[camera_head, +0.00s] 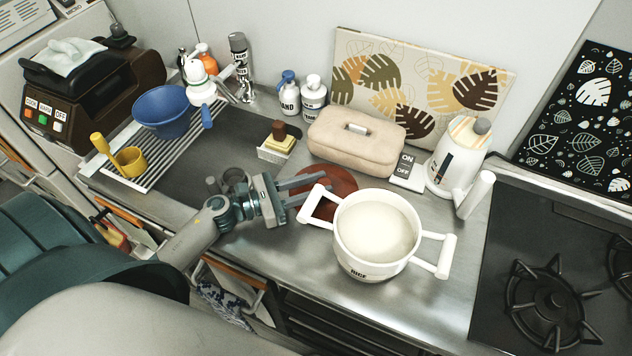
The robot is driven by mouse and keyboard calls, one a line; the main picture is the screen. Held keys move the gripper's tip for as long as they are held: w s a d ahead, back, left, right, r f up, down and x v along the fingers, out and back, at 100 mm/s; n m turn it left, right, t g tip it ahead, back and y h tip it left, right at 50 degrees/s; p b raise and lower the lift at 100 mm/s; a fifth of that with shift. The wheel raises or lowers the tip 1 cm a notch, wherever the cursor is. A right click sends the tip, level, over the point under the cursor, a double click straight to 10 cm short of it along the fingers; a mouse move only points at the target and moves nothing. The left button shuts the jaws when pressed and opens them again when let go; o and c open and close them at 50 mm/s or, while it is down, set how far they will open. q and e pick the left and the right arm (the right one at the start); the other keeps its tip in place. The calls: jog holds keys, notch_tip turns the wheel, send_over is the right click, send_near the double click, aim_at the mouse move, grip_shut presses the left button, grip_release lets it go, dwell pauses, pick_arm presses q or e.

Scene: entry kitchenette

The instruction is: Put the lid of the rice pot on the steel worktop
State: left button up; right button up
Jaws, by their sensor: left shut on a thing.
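The rice pot (358,271), white with a "RICE" label and two bar handles, stands uncovered on the steel worktop (285,262), with a pale inside. A flat red-brown round piece, which I take to be the lid (343,181), is just behind and left of the pot. My left gripper (320,184) is shut on it, its fingers overlapping its left part. The grip point is hidden, and I cannot tell whether the lid touches the worktop. The pot's left handle is close to the fingertips. My right gripper is not in view.
Behind are a beige lidded box (352,143), a butter dish (277,148) and a white kettle (452,160). A black hob (540,270) is at right; a drying rack with a blue bowl (163,112) is at left. Bare worktop lies in front of the gripper.

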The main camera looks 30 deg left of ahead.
pick_arm(q)
jog(key=shift+f, duration=0.15)
jog(key=o, duration=1.2)
jog(key=shift+c, duration=0.2)
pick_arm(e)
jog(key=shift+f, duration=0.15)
pick_arm(q)
jog(key=shift+s+a, duration=0.15)
jog(key=shift+a, duration=0.05)
jog(key=b+v, duration=0.5)
jog(key=v, duration=0.5)
jog(key=shift+s, duration=0.1)
jog(key=shift+s+a+b, duration=0.45)
jog(key=shift+s+b, duration=0.05)
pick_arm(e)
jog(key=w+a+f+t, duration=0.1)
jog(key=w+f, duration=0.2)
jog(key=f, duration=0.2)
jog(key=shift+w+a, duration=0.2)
